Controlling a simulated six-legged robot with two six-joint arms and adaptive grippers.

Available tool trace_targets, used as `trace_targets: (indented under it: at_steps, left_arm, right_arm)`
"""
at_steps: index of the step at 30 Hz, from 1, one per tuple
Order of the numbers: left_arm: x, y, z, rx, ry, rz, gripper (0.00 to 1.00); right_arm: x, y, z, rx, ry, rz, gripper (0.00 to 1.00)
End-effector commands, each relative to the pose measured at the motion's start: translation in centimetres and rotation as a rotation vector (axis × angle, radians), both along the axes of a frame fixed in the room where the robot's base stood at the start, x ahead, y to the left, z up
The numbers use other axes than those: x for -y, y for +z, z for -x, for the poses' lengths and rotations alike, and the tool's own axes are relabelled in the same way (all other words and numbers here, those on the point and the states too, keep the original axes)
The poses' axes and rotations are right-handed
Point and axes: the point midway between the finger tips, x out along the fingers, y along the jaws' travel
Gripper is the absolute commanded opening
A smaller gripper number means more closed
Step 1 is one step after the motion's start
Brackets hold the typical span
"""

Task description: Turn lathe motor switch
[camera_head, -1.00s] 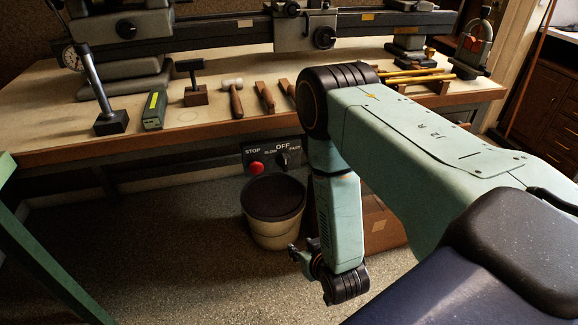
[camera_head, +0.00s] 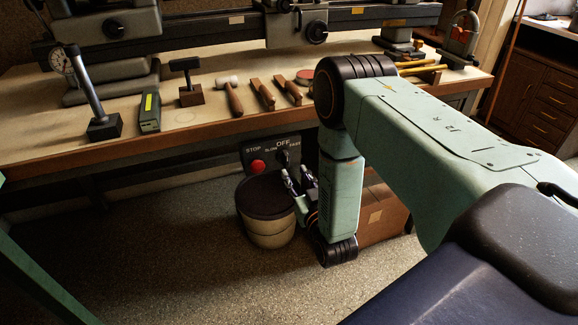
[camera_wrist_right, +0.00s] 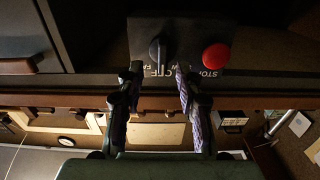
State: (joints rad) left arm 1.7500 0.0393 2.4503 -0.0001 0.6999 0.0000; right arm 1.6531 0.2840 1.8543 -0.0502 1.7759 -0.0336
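The lathe motor switch is a dark knob (camera_head: 283,158) on a dark panel under the bench front, with SLOW, OFF and FAST lettering around it. A red STOP button (camera_head: 257,167) is left of it. In the right wrist view the picture is upside down: the knob (camera_wrist_right: 157,48) is dark and upright, and the red button (camera_wrist_right: 215,56) is to its right. My right gripper (camera_head: 298,178) is open and empty just below and in front of the panel. In the wrist view its fingertips (camera_wrist_right: 158,74) point toward the knob, one to each side, without visible contact. My left gripper is not in view.
A brown box (camera_head: 382,215) is behind my right forearm. The bench (camera_head: 215,125) edge overhangs the panel and carries tools, including a mallet (camera_head: 232,97). Floor at left is clear.

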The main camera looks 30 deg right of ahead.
Motion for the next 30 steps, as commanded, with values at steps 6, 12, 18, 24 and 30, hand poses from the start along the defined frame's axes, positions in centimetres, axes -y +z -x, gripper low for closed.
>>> trace_targets:
  at_steps: [6,12,18,24,30]
  left_arm:
    - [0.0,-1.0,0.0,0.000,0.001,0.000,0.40]
    - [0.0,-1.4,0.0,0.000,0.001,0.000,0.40]
    - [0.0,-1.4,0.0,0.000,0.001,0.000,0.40]
    - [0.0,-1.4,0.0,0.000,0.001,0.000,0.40]
    - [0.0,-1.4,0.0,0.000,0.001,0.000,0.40]
  right_arm:
    - [0.8,-0.1,-3.4,0.003,0.000,0.001,0.36]
    - [1.1,-0.1,-5.0,0.000,-0.002,0.000,0.36]
    - [1.0,0.0,-5.3,-0.002,-0.002,0.000,0.36]
    - [1.0,0.0,-5.3,-0.002,-0.002,0.000,0.27]
    - [1.0,-0.1,-5.2,-0.002,-0.002,0.000,0.10]
